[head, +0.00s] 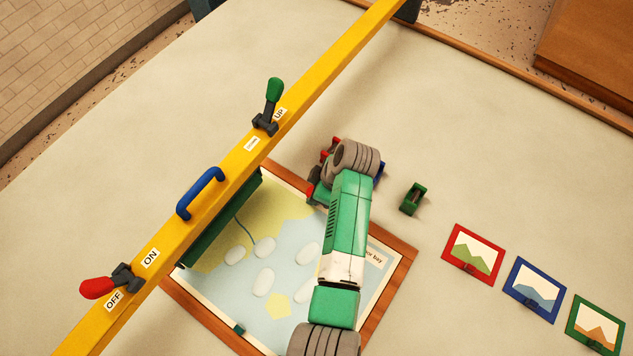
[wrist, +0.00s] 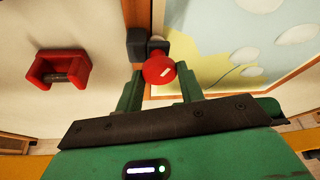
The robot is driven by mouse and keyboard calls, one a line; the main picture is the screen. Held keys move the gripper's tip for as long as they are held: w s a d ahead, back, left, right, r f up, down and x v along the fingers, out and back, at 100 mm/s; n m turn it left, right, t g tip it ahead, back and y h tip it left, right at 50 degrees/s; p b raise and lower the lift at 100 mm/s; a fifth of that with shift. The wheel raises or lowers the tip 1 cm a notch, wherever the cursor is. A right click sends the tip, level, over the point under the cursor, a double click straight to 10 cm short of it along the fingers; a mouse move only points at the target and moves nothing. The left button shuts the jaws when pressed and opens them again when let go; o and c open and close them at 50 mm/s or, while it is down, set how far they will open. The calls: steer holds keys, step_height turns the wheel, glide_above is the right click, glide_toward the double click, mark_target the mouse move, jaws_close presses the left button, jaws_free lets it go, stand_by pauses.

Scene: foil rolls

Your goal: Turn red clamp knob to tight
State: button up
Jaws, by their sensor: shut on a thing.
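The red clamp knob (wrist: 157,68) is round with a short white mark on its face. It sits at a dark clamp block (wrist: 137,45) on the wooden frame edge, in the wrist view. My gripper (wrist: 160,76) has its two green fingers on either side of the knob and is shut on it. In the head view my arm covers most of the gripper; red parts (head: 311,189) show beside it at the map frame's upper corner. I cannot tell from the mark whether the clamp is tight.
A loose red bracket (wrist: 58,70) lies left of the knob in the wrist view. The framed map (head: 215,318) lies under my arm. A yellow beam (head: 330,75) with levers and a blue handle (head: 200,193) crosses the table. A green bracket (head: 413,198) and small framed pictures lie right.

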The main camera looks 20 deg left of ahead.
steer(key=m+p, duration=0.1)
steer(key=m+t+p, duration=0.1)
steer(key=m, duration=0.1)
steer(key=m+p, duration=0.1)
steer(key=p, duration=0.1)
steer(key=shift+s+r+m+t, duration=0.15)
steer(key=shift+r+m+t, duration=0.15)
steer(key=shift+t, duration=0.1)
steer(key=m+p, duration=0.1)
steer(key=m, duration=0.1)
steer(key=m+t+h+p, duration=0.1)
steer(key=m+p, duration=0.1)
steer(key=shift+s+a+m+t, duration=0.1)
steer(key=shift+m+t, duration=0.2)
steer(key=m+p, duration=0.1)
steer(key=m, duration=0.1)
steer(key=m+t+h+p, duration=0.1)
steer(key=m, duration=0.1)
steer(key=shift+a+f+h, duration=0.1)
steer(key=shift+f+h, duration=0.05)
steer(key=shift+h, duration=0.15)
steer(key=shift+f+m+t+h+p, duration=0.15)
steer(key=shift+m+h, duration=0.25)
steer(key=shift+m, duration=0.8)
steer(key=shift+r+m+t+h+p, duration=0.15)
steer(key=shift+m+h, duration=0.25)
steer(key=shift+m, duration=0.8)
steer(key=shift+s+f, duration=0.1)
steer(key=shift+f, duration=0.05)
